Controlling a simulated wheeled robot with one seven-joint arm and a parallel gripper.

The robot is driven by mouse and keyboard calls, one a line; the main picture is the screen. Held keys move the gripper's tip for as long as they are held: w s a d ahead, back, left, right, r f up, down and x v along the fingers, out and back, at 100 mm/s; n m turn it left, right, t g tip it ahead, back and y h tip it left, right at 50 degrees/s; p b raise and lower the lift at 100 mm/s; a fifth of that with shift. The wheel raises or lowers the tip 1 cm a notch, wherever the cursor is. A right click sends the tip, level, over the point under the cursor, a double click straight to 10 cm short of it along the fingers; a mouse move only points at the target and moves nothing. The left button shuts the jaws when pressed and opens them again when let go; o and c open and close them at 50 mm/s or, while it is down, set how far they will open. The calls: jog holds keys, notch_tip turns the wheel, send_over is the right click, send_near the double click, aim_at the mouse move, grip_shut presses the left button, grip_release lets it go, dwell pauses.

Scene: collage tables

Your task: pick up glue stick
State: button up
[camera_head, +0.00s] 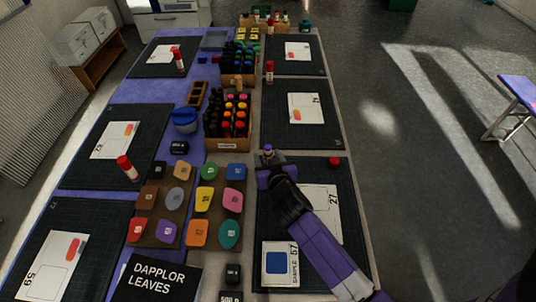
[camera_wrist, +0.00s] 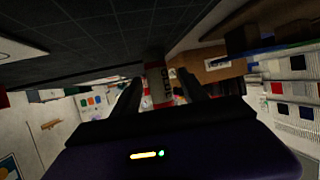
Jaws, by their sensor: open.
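My gripper (camera_head: 269,160) is low over the right side of the long table, at the upper left corner of a black cutting mat. Its two dark fingers (camera_wrist: 158,88) are open and apart. A small upright stick with a purple top (camera_head: 267,148) stands just beyond the fingertips in the head view. In the wrist view a reddish stick with pale lettering (camera_wrist: 157,80) shows between the fingers; it looks like a glue stick, but the picture is dark. I cannot tell whether the fingers touch it. Other red-and-white glue sticks stand at the left mat (camera_head: 127,168) and the far right mat (camera_head: 269,71).
A wooden box of bottles (camera_head: 228,143) stands just left of my gripper. Coloured blocks lie on brown boards (camera_head: 217,187) nearer me.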

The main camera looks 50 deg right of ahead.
jog(key=shift+x, duration=1.4)
jog(key=shift+c, duration=0.2)
grip_shut()
jog(key=shift+r, duration=0.15)
